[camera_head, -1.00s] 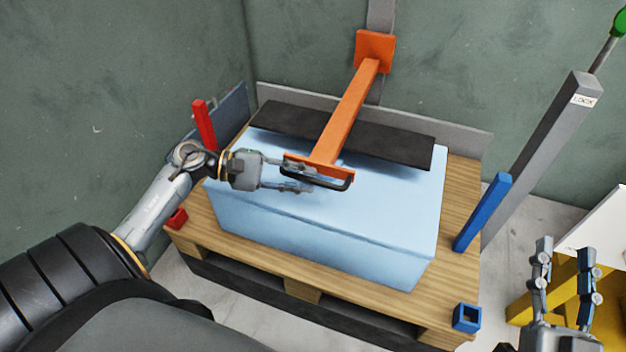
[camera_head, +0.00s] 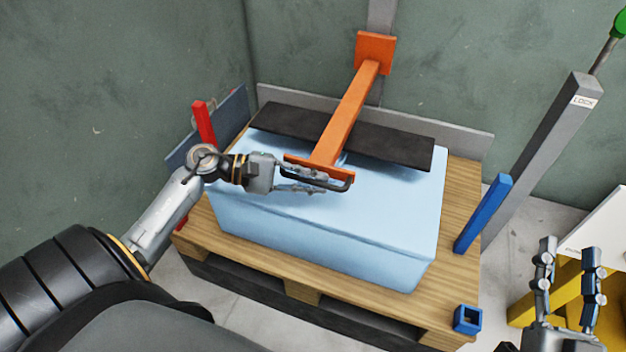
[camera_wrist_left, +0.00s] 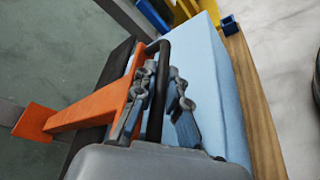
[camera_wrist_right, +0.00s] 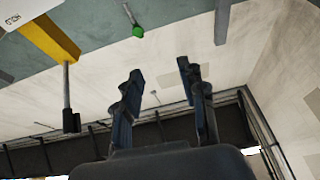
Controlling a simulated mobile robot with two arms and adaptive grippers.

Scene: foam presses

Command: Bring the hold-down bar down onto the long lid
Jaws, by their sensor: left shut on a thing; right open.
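The orange hold-down bar (camera_head: 347,118) runs from an orange bracket (camera_head: 375,52) on the grey post at the back and slants down over the long dark lid (camera_head: 395,143). That lid spans the back part of a light blue block (camera_head: 330,230); I cannot tell if the bar touches it. The bar's front end carries a black handle (camera_head: 340,185). My left gripper (camera_head: 322,181) is shut on this handle above the block; the handle (camera_wrist_left: 156,110) passes between its fingers in the left wrist view. My right gripper (camera_head: 569,270) is open and empty at the lower right.
The block stands on a wooden pallet (camera_head: 465,205). A red post (camera_head: 204,124) stands at the left, a blue post (camera_head: 483,213) at the right, and a blue square socket (camera_head: 467,318) at the front right corner. A grey slanted column (camera_head: 540,155) stands beyond the right side.

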